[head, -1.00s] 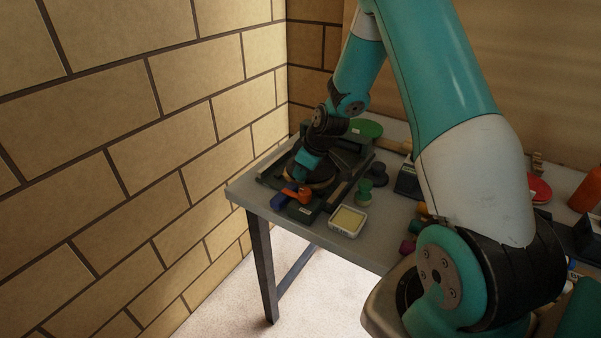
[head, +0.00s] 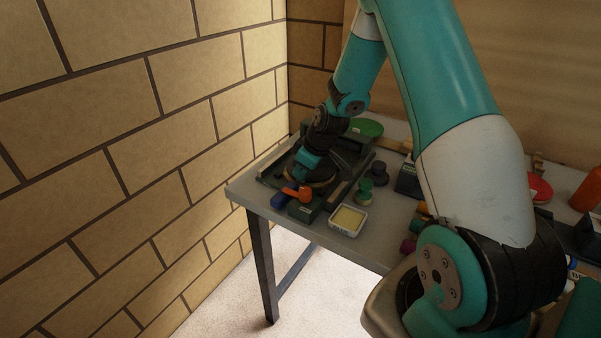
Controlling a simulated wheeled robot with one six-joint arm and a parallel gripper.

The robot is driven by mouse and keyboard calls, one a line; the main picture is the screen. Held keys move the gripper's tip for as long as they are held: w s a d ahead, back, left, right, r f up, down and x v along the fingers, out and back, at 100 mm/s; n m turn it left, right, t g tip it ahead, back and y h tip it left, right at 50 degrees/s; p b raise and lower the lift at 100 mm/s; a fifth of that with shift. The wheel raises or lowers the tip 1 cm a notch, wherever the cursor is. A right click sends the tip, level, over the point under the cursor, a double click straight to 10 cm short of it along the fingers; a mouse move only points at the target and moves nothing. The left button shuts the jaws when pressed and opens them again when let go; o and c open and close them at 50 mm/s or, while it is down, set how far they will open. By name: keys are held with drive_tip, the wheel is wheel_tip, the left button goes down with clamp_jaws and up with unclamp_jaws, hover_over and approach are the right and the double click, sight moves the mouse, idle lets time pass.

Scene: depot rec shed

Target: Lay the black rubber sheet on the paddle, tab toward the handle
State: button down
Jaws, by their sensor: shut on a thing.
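My gripper (head: 300,173) is low over the dark green fixture at the left end of the table, pointing down and left. It is shut, but its fingertips are small and mostly hidden. The paddle (head: 325,183) shows as a tan rounded edge in the fixture, just right of the gripper. The black rubber sheet appears as a dark patch at the gripper, over the paddle. Its outline, its tab and whether it touches the paddle cannot be made out. The paddle's handle is not clear.
A red disc (head: 539,188) lies at right.

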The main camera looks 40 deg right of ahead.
drive_tip(key=shift+f, duration=0.15)
drive_tip(key=c, duration=1.2)
unclamp_jaws()
drive_tip(key=shift+o, duration=0.2)
drive_tip(key=b+v, duration=0.2)
drive_tip(key=v, duration=1.5)
drive_tip(key=shift+d, duration=0.15)
drive_tip(key=shift+s, duration=0.15)
